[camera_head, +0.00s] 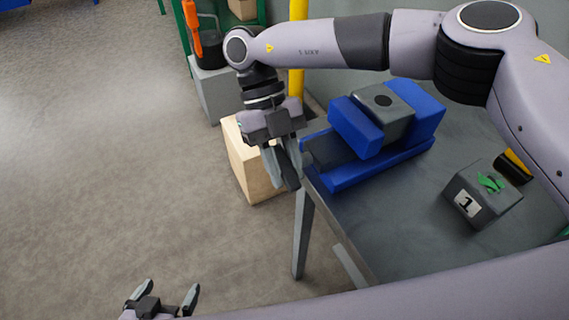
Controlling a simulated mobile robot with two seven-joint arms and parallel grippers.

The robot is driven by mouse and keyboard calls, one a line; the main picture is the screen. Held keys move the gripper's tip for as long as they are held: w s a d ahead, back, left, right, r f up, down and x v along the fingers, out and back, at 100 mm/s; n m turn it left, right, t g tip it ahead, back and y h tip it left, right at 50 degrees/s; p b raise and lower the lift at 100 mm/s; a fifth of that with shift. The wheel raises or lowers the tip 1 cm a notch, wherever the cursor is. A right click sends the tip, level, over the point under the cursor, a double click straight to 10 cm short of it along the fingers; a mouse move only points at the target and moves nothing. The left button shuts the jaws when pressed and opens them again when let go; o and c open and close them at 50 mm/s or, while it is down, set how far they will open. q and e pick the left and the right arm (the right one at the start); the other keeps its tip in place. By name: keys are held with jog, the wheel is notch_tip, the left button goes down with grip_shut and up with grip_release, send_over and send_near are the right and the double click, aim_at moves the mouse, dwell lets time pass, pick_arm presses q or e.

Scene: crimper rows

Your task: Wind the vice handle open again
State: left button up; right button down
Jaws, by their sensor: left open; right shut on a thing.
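The blue vice (348,178) sits at the left edge of the grey table. A grey block (385,98) with a dark round spot on top sits between its jaws; I cannot tell whether both jaws touch it. My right gripper (288,172) points down just off the vice's left end, beyond the table edge. It is shut on the vice handle, which the fingers mostly hide. My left gripper (162,298) is open and empty at the bottom left, over the floor, far from the vice.
A grey block labelled 1 (480,195) with green bits on top stands on the table (400,240). A black and yellow thing (514,166) is behind it. A wooden box (250,170) stands below my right gripper, near a yellow post (297,85). The floor at left is clear.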

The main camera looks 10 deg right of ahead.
aim_at(282, 159)
jog(key=c, duration=1)
grip_release()
jog(key=shift+o, duration=0.2)
jog(key=shift+w, duration=0.1)
jog(key=shift+b+v, duration=0.65)
jog(key=shift+v, duration=2.95)
